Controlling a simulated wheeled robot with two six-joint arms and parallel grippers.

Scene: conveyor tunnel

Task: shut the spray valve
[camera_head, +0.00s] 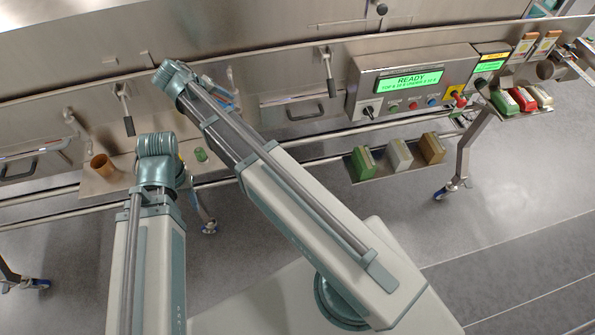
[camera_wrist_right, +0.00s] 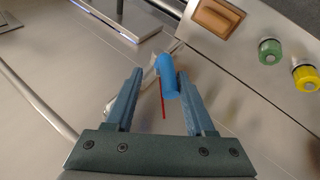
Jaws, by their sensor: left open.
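A blue valve handle (camera_wrist_right: 167,76) shows in the right wrist view, with a thin red strip beside it. My right gripper (camera_wrist_right: 160,82) is open, its two fingers apart. The blue handle appears between the fingertips, closer to the right-hand finger; I cannot tell whether they touch. In the head view the upper links of my right arm reach to the upper left, and its gripper is mostly hidden behind the arm. My left arm stands at the lower left. Its gripper is hidden behind its own links.
In the right wrist view a brown switch (camera_wrist_right: 216,16), a green knob (camera_wrist_right: 269,50) and a yellow knob (camera_wrist_right: 305,77) sit close on the right. In the head view a control panel (camera_head: 361,91) reads READY. A brown cup (camera_head: 102,165) stands left of my left arm.

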